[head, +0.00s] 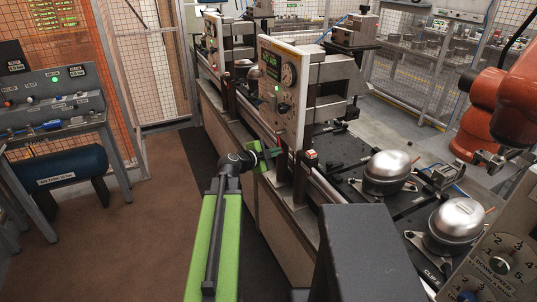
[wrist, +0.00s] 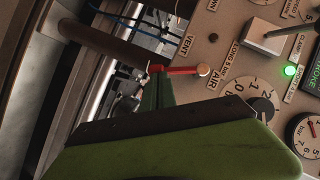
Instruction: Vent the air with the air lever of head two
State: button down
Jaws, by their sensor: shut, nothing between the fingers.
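The red air lever (wrist: 182,71) with its pale round knob shows in the wrist view, on a beige control panel (wrist: 215,52) between the labels VENT and AIR. My gripper (wrist: 157,88) is shut and empty, its green fingertips at the lever's left end. I cannot tell whether they touch it. In the head view my gripper (head: 264,156) is beside the lower edge of the upright panel (head: 281,90). No head number is readable on this panel.
In the wrist view a green lamp (wrist: 290,71), a grey block (wrist: 265,37) and a dial (wrist: 262,108) are right of the lever. In the head view, silver compressors (head: 388,170) stand at right and a tool bench (head: 55,105) at left. The brown floor (head: 150,215) between is clear.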

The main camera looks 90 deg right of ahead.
jog(key=shift+w+d+f+b, duration=0.2)
jog(key=shift+d+f+b, duration=0.35)
jog(key=shift+d+f, duration=0.25)
dwell(0.5)
